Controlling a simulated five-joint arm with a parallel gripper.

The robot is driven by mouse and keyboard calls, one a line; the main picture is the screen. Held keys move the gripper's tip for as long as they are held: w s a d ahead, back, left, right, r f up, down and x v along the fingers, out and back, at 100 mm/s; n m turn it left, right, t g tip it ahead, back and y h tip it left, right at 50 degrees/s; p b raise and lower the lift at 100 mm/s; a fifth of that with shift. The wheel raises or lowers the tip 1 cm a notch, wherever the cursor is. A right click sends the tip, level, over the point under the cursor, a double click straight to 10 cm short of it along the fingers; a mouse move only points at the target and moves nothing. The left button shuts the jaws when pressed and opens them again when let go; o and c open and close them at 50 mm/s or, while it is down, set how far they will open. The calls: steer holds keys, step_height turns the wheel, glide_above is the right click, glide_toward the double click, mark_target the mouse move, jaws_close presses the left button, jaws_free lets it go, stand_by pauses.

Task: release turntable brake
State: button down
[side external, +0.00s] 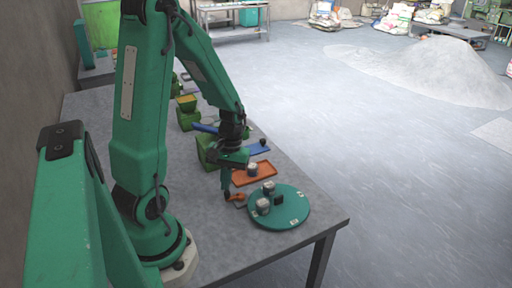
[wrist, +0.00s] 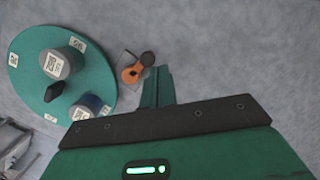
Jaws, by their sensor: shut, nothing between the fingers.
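The turntable (side external: 294,212) is a round green disc near the table's front right corner. It shows at the left of the wrist view (wrist: 28,70).
An orange tray (side external: 240,181) with a grey cylinder lies behind the turntable. A blue tray (side external: 258,150) and green bins (side external: 188,119) stand further back along the table. The table (side external: 305,187) right of the trays is clear. A powder heap (side external: 430,68) lies on the floor.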

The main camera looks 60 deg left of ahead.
steer(key=shift+w, duration=0.15)
steer(key=shift+w, duration=0.6)
steer(key=shift+w+a, duration=0.1)
steer(key=shift+a, duration=0.1)
steer(key=shift+w+a, duration=0.3)
steer(key=shift+a, duration=0.3)
steer(key=shift+w+a, duration=0.25)
steer(key=shift+a, duration=0.35)
steer(key=shift+w+a+r, duration=0.3)
steer(key=shift+a+r, duration=0.1)
steer(key=shift+a, duration=0.2)
steer(key=s+a+v, duration=0.1)
steer(key=v, duration=0.8)
steer(key=shift+w+d+r, duration=0.1)
steer(key=shift+r, duration=0.05)
